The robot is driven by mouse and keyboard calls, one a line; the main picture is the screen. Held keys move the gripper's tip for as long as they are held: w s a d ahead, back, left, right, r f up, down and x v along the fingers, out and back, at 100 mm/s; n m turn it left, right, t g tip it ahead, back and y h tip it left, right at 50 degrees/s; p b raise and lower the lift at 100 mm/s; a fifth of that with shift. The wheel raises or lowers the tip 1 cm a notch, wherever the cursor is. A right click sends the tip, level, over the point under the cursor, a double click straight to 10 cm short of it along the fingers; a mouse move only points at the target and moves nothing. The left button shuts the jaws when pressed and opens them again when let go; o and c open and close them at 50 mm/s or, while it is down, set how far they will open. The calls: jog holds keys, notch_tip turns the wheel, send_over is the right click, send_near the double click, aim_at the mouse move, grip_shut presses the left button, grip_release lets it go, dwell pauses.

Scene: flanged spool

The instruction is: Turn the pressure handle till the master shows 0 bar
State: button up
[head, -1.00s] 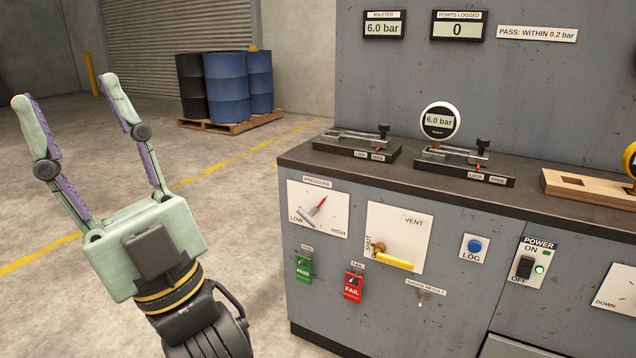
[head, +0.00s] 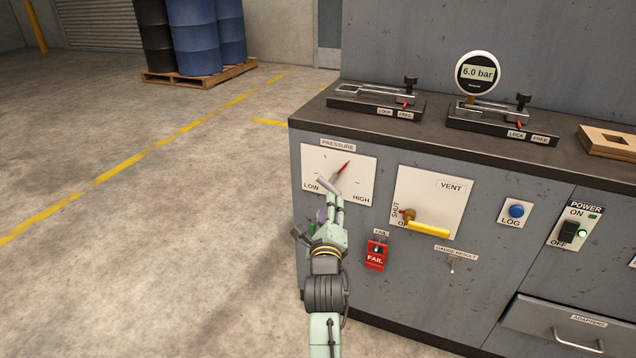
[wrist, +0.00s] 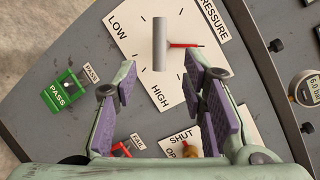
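The pressure handle (head: 329,187) is a grey bar with a red pointer (head: 342,168) on a white LOW–HIGH plate on the bench front. The pointer leans up and right. In the wrist view the grey handle (wrist: 159,45) lies ahead of and between my fingertips, and no contact shows. My gripper (wrist: 160,75) is open and empty in the wrist view. In the head view my gripper (head: 328,205) is just below the handle and partly overlaps it. The gauge (head: 478,73) in the right clamp reads 6.0 bar. The master display is out of view now.
To the right are the vent plate with its yellow lever (head: 428,229), the red FAIL tag (head: 376,255), the blue LOG button (head: 516,211) and the power switch (head: 569,231). The green PASS tag (wrist: 62,92) shows in the wrist view.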

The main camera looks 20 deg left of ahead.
aim_at(329, 189)
jog(key=p+x, duration=0.1)
jog(key=x, duration=0.9)
jog(key=shift+w, duration=0.35)
jog(key=shift+c, duration=0.2)
jog(key=shift+f, duration=0.1)
grip_shut()
